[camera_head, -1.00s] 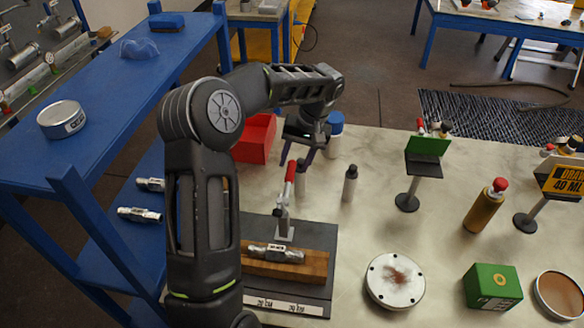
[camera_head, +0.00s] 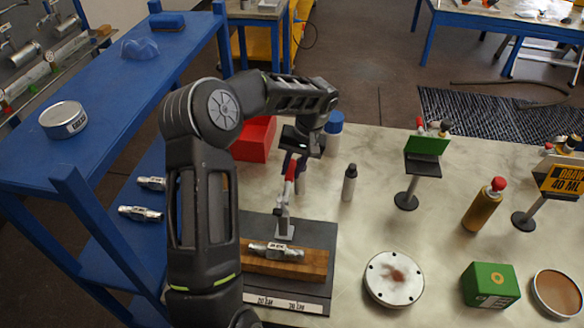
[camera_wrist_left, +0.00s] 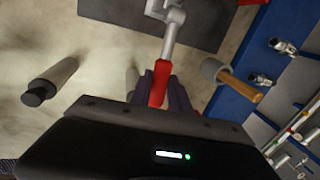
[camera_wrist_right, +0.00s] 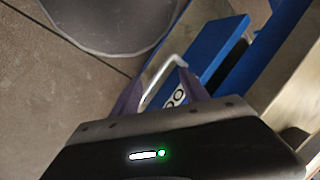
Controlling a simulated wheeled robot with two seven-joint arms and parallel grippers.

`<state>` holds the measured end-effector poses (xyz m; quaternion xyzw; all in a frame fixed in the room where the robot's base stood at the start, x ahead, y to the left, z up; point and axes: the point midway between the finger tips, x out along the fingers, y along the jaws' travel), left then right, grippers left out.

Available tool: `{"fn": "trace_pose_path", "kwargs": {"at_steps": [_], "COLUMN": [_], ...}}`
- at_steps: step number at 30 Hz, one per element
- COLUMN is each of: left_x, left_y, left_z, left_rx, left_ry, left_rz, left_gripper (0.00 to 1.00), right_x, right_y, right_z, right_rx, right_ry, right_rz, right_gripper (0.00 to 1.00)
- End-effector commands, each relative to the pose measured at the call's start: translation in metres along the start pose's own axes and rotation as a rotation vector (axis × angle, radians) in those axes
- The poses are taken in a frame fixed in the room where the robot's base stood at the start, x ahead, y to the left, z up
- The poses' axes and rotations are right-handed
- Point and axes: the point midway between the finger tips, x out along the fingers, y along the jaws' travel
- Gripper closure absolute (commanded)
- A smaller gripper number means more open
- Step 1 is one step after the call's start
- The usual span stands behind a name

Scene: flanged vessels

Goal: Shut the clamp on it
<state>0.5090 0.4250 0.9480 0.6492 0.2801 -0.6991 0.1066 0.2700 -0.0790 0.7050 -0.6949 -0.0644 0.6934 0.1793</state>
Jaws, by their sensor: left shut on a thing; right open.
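A toggle clamp (camera_head: 284,229) with a red handle (camera_head: 290,171) stands on a dark base plate (camera_head: 320,262). Its handle points up. A metal fitting (camera_head: 277,251) with a label lies on a wooden block (camera_head: 312,265) on that plate, just in front of the clamp. My left gripper (camera_head: 295,163) is shut on the red handle near its top. In the left wrist view the red handle (camera_wrist_left: 160,84) sits between the purple fingers, and the clamp's metal arm runs away from it. My right gripper (camera_wrist_right: 158,92) shows only in its wrist view, open, fingers apart.
A grey bottle (camera_head: 349,184), a blue-capped bottle (camera_head: 333,136) and a red bin (camera_head: 254,138) stand near the left gripper. A round flanged lid (camera_head: 394,279) lies right of the plate. A blue shelf (camera_head: 105,95) is at left.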

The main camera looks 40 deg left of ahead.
Motion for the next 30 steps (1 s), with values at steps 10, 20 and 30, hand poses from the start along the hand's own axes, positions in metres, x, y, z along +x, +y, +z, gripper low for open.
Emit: {"fn": "trace_pose_path", "kwargs": {"at_steps": [10,20,30], "left_x": [-0.0003,-0.0004,-0.0005], "left_y": [0.0,0.0,0.0], "left_z": [-0.0001,-0.0002,-0.0003], "left_rx": [0.0,0.0,0.0], "left_ry": [0.001,0.001,0.001], "left_rz": [0.0,0.0,0.0], "left_gripper": [1.0,1.0,1.0], "right_x": [0.0,-0.0001,-0.0001], "right_y": [-0.0001,0.0,-0.0001], "right_z": [0.0001,0.0001,0.0001], "right_rx": [0.0,0.0,0.0], "right_ry": [0.0,0.0,0.0], "right_rz": [0.0,0.0,0.0], "right_gripper": [0.47,0.47,0.47]}}
